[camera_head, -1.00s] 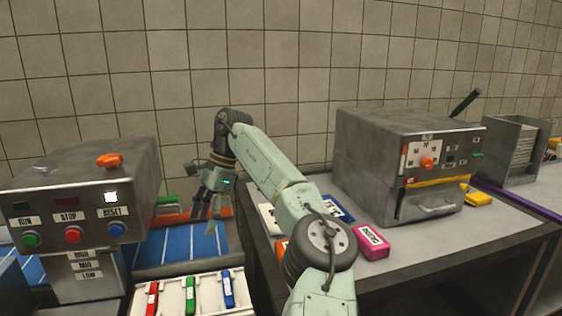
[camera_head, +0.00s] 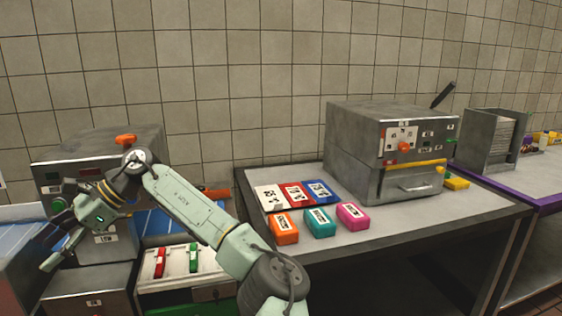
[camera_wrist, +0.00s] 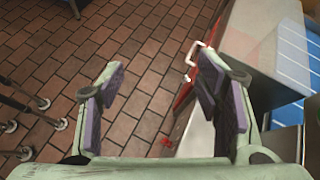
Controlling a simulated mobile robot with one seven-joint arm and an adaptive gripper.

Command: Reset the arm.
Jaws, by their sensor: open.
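My arm reaches to the left in the head view. My gripper (camera_head: 56,236) is in front of the grey control box (camera_head: 75,160) at the far left and covers part of its panel. In the wrist view my gripper (camera_wrist: 155,85) is open, with two purple-padded fingers apart and nothing between them. Below it is the brown tile floor (camera_wrist: 110,50).
A white tray (camera_head: 180,282) holds a red and a green piece. A table (camera_head: 400,225) bears orange, teal and pink blocks, flat cards and a grey machine (camera_head: 385,150). Blue conveyor surfaces (camera_head: 165,222) lie at left. Open floor shows in the wrist view.

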